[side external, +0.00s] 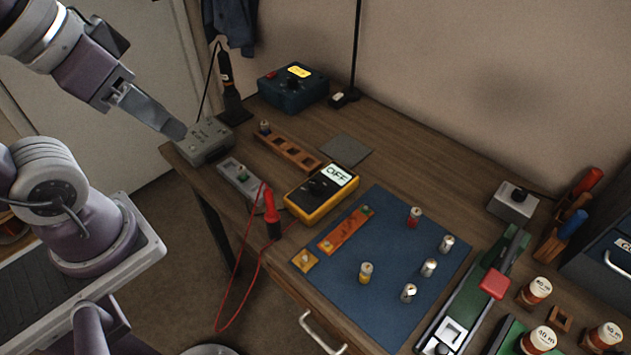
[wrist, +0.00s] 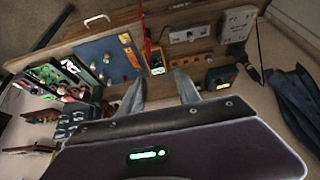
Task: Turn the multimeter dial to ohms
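The yellow multimeter (side external: 307,209) lies on the wooden table, left of the blue mat. Its display (side external: 337,175) reads OFF, and its black dial (side external: 319,187) sits below the display. The multimeter (wrist: 147,53) also shows in the wrist view, beyond the fingertips, with its dial too small to read. My gripper (side external: 180,131) is up at the left, well away from the multimeter. In the wrist view my gripper (wrist: 160,80) has its two fingers apart with nothing between them.
A grey box (side external: 207,149) stands at the table's left corner, behind the fingertips in the side view. A grey strip (side external: 238,180), a slotted wooden rack (side external: 288,154) and a red probe (side external: 270,208) with its lead lie near the multimeter. A blue box (side external: 293,95) stands behind.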

